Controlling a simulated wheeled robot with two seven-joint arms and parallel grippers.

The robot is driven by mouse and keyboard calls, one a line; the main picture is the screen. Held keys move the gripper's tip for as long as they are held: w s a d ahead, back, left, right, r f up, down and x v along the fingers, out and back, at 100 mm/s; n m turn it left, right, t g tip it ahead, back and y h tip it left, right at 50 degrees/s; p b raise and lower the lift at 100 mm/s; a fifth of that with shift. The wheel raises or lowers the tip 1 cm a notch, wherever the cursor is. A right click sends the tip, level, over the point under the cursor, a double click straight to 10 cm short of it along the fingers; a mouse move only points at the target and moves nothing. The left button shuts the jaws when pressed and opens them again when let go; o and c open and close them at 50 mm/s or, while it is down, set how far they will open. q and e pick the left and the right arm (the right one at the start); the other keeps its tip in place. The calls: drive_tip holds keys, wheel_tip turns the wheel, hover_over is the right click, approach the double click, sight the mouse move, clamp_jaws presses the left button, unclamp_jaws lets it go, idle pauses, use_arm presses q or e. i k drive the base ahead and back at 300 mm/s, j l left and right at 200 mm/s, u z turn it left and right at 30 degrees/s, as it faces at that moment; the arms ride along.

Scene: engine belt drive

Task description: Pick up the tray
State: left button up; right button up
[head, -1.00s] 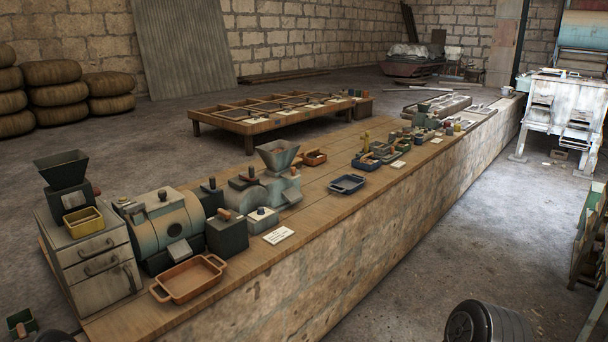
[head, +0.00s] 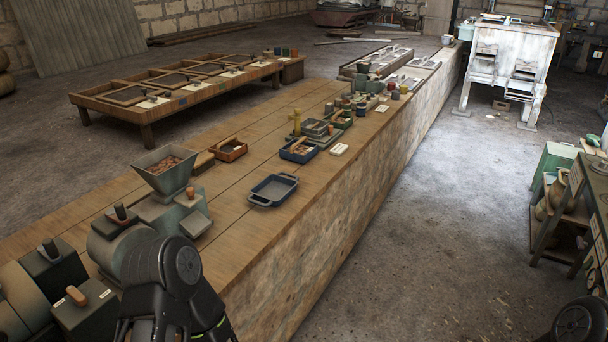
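A dark blue tray (head: 273,192) with raised rims and end handles lies empty on the wooden bench top, near its right edge. A second blue tray (head: 299,152) farther along has brownish contents. A small orange-brown tray (head: 230,150) stands left of it. My dark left arm shows at the bottom, left of centre, in front of the bench machines. It is well short of the empty blue tray and not touching it. Its lower end is cut off by the picture edge, so the fingers cannot be made out. At the bottom right corner only a dark round part of mine shows.
A grinder with a hopper (head: 165,171) of brown pieces stands on the bench near my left arm. Small blocks and a white card (head: 339,149) lie beyond the trays. A low table (head: 147,132) stands behind. Bare bench surrounds the empty blue tray.

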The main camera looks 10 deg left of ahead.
sight(275, 189)
drive_tip(key=i+l+u, duration=0.15)
drive_tip(key=i+l, duration=0.2)
drive_tip(key=i+l+u, duration=0.15)
drive_tip(key=i+l, duration=0.2)
drive_tip(key=i+l+u, duration=0.15)
drive_tip(key=i+l, duration=0.15)
drive_tip(key=l, duration=0.15)
drive_tip(key=i+l+u, duration=0.1)
drive_tip(key=i+l, duration=0.2)
drive_tip(key=l, duration=0.15)
